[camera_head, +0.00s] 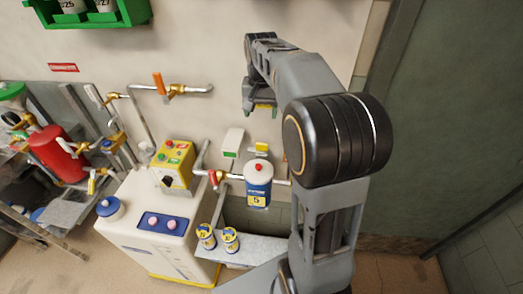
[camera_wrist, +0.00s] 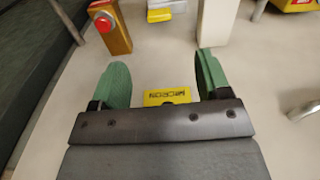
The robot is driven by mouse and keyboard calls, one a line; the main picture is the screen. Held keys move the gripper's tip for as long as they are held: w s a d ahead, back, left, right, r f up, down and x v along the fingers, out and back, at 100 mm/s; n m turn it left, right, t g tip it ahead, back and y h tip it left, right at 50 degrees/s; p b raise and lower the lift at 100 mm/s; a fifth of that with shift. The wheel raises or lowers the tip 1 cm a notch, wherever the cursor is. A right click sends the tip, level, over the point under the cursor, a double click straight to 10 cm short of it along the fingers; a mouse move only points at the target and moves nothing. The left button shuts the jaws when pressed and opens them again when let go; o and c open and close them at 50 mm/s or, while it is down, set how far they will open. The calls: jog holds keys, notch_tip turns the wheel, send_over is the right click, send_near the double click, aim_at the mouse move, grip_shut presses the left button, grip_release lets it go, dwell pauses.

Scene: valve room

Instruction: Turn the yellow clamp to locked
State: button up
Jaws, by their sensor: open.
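My gripper (camera_wrist: 162,68) is open, its two green fingers apart with nothing held between them, in front of the pale wall. In the head view it hangs high beside the arm (camera_head: 262,108). A yellow plate with dark lettering (camera_wrist: 166,97) shows between the fingers; I cannot tell whether it is on my gripper or beyond it. A golden-yellow block with a red button (camera_wrist: 118,35) stands past the left finger, apart from it. A small yellow piece (camera_head: 262,147) is on the wall below my gripper. I cannot tell which yellow thing is the clamp, nor its setting.
A white box (camera_head: 233,143) is on the wall, left of the yellow piece. Below hangs a white-and-blue canister (camera_head: 258,185). A yellow control box (camera_head: 173,163) stands on the white cabinet (camera_head: 135,228). A pipe with an orange lever (camera_head: 160,84) is left.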

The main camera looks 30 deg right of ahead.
aim_at(262, 144)
jog(key=shift+m, duration=0.3)
jog(key=f, duration=0.5)
jog(key=w+f, duration=0.1)
jog(key=f, duration=0.4)
jog(key=d+f, duration=0.1)
jog(key=f, duration=0.4)
jog(key=shift+w, duration=0.15)
jog(key=shift+c, duration=0.2)
jog(key=c, duration=0.9)
